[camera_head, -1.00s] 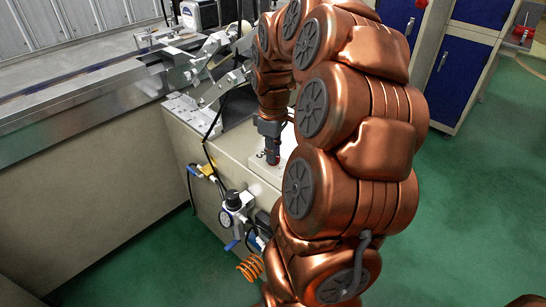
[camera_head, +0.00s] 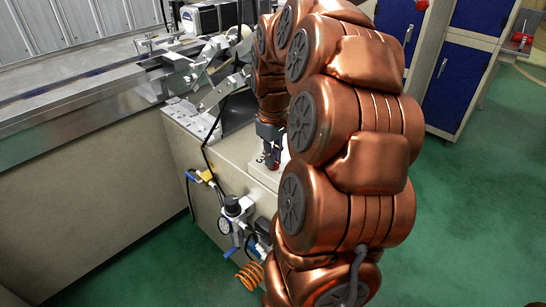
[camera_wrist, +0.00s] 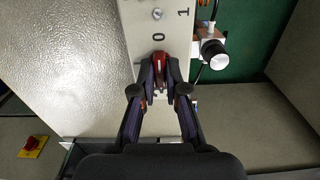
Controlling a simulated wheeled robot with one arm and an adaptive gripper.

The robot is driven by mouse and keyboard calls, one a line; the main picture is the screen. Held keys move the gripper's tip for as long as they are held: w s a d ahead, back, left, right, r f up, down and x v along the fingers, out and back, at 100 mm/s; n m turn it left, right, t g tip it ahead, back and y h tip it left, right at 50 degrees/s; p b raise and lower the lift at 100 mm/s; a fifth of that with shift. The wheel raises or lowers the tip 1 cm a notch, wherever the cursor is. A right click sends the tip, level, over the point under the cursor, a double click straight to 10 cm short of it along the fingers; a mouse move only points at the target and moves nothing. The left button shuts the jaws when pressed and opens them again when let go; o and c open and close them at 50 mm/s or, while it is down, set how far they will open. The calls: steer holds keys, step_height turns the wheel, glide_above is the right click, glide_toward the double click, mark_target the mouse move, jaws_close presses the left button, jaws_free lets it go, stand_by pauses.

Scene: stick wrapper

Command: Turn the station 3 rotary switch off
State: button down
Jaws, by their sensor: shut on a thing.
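The rotary switch is a red knob (camera_wrist: 160,64) on a light panel (camera_wrist: 150,20) marked 0 and 1 in the wrist view. The 0 is just above the knob and the 1 is farther up and right. My gripper (camera_wrist: 160,82) is shut on the red knob, with a dark finger on each side of it. In the head view my gripper (camera_head: 271,158) points down at the light box on the machine's corner. There the knob is mostly hidden by the fingers. I see no station number.
A gauge and valve unit (camera_head: 233,212) with hoses hangs on the machine's side. A metal conveyor (camera_head: 70,105) runs to the left. Another red switch on a yellow plate (camera_wrist: 33,147) is at lower left in the wrist view. Blue cabinets (camera_head: 462,80) stand behind on green floor.

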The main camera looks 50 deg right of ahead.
steer(key=c, duration=1.2)
jaws_free()
steer(key=shift+r, duration=3.75)
